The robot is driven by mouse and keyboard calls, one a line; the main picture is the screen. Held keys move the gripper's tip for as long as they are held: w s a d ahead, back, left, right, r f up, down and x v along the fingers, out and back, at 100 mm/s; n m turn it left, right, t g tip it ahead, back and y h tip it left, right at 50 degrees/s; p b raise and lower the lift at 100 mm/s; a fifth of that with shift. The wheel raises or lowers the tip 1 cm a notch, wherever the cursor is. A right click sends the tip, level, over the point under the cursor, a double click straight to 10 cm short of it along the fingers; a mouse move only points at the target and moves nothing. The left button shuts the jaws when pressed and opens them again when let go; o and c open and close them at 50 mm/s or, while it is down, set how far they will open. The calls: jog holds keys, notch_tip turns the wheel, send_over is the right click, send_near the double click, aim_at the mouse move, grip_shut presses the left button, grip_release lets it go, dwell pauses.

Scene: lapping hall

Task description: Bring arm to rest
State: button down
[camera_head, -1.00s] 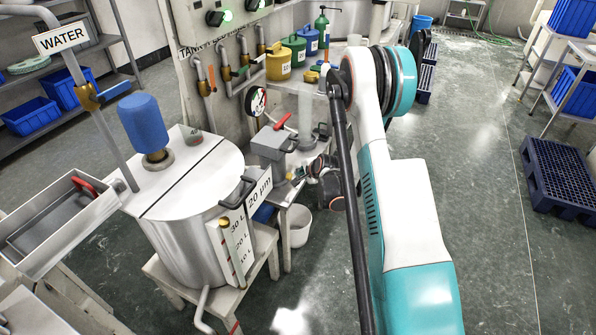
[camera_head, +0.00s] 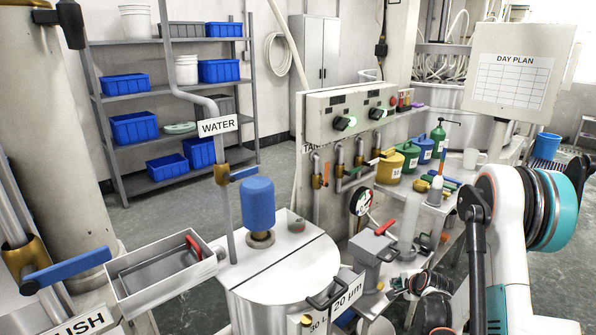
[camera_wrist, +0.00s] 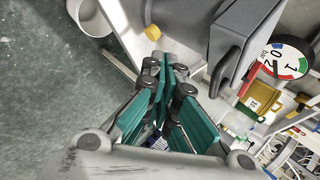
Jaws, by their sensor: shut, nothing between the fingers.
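My arm (camera_head: 508,240), white and teal, stands at the right of the head view. My gripper (camera_head: 398,284) is low in that view, beside the grey lidded box with a red handle (camera_head: 375,246), partly hidden by its own links. In the wrist view my gripper (camera_wrist: 166,64) shows its teal fingers together, with nothing between the tips. The grey box's side and dark handle (camera_wrist: 228,65) are just right of the fingers. I cannot tell whether they touch.
The steel tank with a blue motor (camera_head: 258,205) and the grey tray (camera_head: 160,270) are left of the gripper. A valve panel (camera_head: 345,110) and coloured cans (camera_head: 390,168) are behind. A white bucket (camera_wrist: 90,16) stands on the floor. Open floor lies left in the wrist view.

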jog(key=s+a+r+n, duration=0.3)
jog(key=s+a+r, duration=0.15)
jog(key=r, duration=0.35)
jog(key=s+a+r+n+g+y, duration=0.1)
jog(key=s+a+r+n, duration=0.2)
jog(key=a+r, duration=0.35)
jog(key=s+a+r+n, duration=0.3)
jog(key=r, duration=0.7)
jog(key=s+a+r+n, duration=0.1)
jog(key=s+a+n, duration=0.1)
jog(key=s, duration=0.6)
jog(key=s+a+r+n, duration=0.2)
jog(key=s+n, duration=0.2)
jog(key=s, duration=0.4)
jog(key=s+a+r+n+g, duration=0.1)
jog(key=s+a+r+n, duration=0.1)
jog(key=s, duration=0.7)
jog(key=shift+n+h, duration=0.3)
jog(key=shift+n, duration=0.1)
